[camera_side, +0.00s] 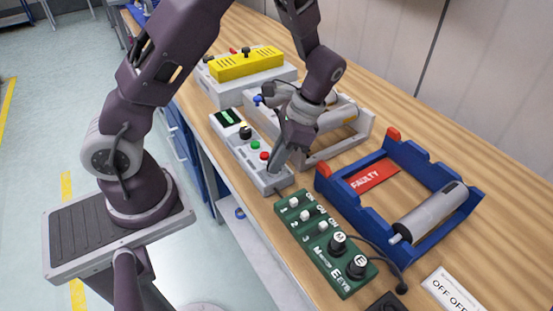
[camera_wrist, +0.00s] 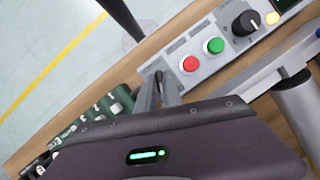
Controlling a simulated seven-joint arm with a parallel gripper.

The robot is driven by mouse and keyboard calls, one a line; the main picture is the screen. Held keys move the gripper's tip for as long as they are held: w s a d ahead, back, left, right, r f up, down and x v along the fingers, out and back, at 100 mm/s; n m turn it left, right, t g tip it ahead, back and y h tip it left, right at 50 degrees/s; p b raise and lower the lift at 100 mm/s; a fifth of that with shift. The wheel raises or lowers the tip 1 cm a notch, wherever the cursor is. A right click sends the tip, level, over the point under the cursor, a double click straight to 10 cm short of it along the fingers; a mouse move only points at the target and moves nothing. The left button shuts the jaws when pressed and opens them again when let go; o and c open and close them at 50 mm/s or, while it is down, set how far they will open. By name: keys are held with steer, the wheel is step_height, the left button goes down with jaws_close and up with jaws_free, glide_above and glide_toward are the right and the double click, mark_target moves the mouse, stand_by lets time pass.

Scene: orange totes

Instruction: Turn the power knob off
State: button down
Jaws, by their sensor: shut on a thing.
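A grey control box (camera_side: 244,153) stands on the bench, with a green button (camera_wrist: 214,46), a red button (camera_wrist: 190,64) and a black knob (camera_wrist: 246,23) in a row on its top. My gripper (camera_side: 276,165) reaches down to the near end of this box, past the red button. In the wrist view my gripper (camera_wrist: 162,92) is shut on a small dark knob (camera_wrist: 158,77) at that end. The fingers hide most of this knob, so its turned position cannot be read. I take it to be the power knob.
A green board (camera_side: 322,244) with switches and two black knobs lies just in front. A blue rack (camera_side: 400,195) with a red FAULTY plate (camera_side: 374,174) and a grey cylinder stands to the right. A grey rack (camera_side: 350,136) and a yellow-topped box (camera_side: 247,63) stand behind.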

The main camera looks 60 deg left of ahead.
steer(key=n+h, duration=0.1)
steer(key=n, duration=0.2)
steer(key=n+h, duration=0.2)
steer(key=n, duration=0.2)
steer(key=shift+w+a, duration=0.1)
steer(key=shift+a, duration=0.1)
steer(key=n+h, duration=0.1)
steer(key=n, duration=0.2)
steer(key=n+t+h, duration=0.1)
steer(key=n, duration=0.2)
steer(key=shift+a+n, duration=0.15)
steer(key=shift+n, duration=0.15)
steer(key=c, duration=1.5)
jaws_free()
steer(key=v, duration=0.7)
steer(key=shift+r, duration=0.1)
